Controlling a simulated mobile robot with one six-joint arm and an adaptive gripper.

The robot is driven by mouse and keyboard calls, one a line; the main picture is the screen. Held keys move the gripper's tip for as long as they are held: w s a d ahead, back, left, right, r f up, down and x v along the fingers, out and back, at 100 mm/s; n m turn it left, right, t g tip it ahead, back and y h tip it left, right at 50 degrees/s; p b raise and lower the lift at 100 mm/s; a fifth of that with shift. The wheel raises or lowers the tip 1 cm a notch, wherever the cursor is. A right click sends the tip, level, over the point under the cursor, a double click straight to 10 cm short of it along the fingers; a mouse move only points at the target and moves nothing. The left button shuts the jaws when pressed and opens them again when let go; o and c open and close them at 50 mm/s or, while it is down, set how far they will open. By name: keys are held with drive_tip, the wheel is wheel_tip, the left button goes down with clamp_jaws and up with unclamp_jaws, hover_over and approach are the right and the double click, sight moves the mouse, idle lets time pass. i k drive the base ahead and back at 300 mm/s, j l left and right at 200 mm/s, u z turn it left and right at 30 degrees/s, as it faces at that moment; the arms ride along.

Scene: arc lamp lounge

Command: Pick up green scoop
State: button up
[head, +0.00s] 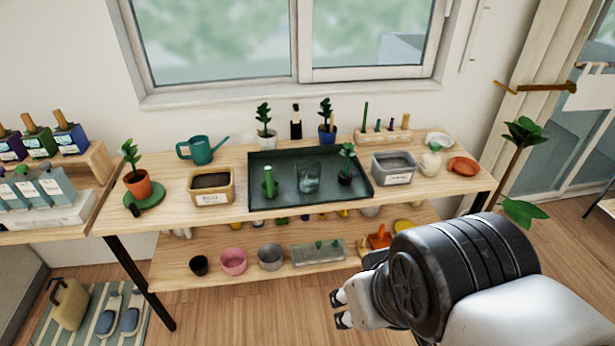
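I cannot pick out a green scoop for certain. A small upright green object (269,184) stands in the dark green tray (258,205) on the table; its exact shape is too small to tell. A tall thin green handle (365,117) stands in the wooden holder (377,137) at the back right. My gripper (341,309) is at the lower right, in front of the table, apart from all of these.
The tray also holds a glass (308,178) and a potted plant (346,165). Around it stand a soil box (211,188), a teal watering can (201,150), a grey bin (394,169) and an orange dish (463,166). The lower shelf (185,270) holds several pots. Front table edge is mostly clear.

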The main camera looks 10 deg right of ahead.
sight(270, 187)
drive_tip(key=i, duration=1.5)
drive_tip(key=l+z, duration=0.05)
drive_tip(key=l, duration=0.05)
